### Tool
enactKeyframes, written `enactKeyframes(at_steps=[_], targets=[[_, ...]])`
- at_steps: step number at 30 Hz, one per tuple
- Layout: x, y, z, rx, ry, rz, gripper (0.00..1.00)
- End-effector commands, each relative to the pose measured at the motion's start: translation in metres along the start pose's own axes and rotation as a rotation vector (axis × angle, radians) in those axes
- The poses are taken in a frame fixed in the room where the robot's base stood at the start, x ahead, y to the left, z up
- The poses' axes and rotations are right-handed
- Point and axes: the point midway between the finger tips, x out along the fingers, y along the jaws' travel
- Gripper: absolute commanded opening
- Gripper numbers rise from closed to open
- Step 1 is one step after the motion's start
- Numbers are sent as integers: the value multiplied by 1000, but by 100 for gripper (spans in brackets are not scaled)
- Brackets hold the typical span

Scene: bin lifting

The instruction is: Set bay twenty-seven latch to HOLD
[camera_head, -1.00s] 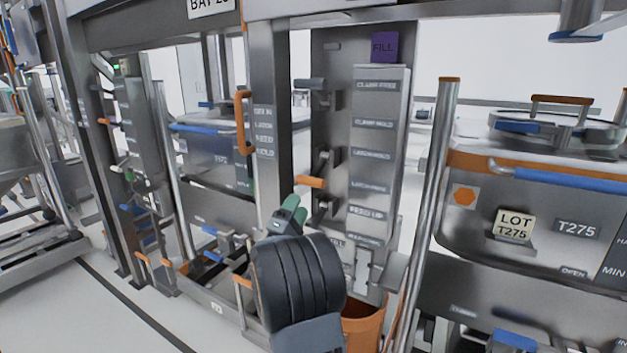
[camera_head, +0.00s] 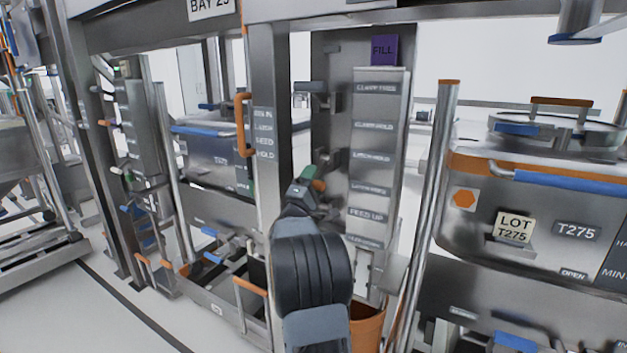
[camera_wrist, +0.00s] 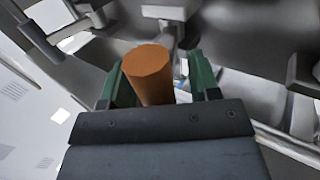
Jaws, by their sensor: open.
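The orange-ended lever (camera_head: 319,185) sticks out from the grey column, left of a label panel (camera_head: 375,140). It sits near the height of the row below LATCH HOLD. In the wrist view the orange grip (camera_wrist: 149,73) stands between my two green fingers, nearer the left one. My gripper (camera_head: 303,184) is open around the grip; I cannot tell whether a finger touches it. The arm hides the lower part of the column. The panel also carries CLAMP FREE, CLAMP HOLD and FEED UP labels. No bay twenty-seven sign is readable.
Another lever (camera_head: 312,87) stands higher on the column. A post with an orange handle (camera_head: 243,122) is on the left. A steel pole (camera_head: 437,190) and a bin marked T275 (camera_head: 577,231) are on the right. An orange bucket (camera_head: 368,325) sits below.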

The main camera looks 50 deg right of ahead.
Motion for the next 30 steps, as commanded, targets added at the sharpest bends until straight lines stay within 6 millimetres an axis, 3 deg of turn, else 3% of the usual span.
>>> enactKeyframes(at_steps=[3,20,30], targets=[[0,0,0,0,0,0,55],[0,0,0,1,0,0,2],[4,2,5,-4,-8,-12,0]])
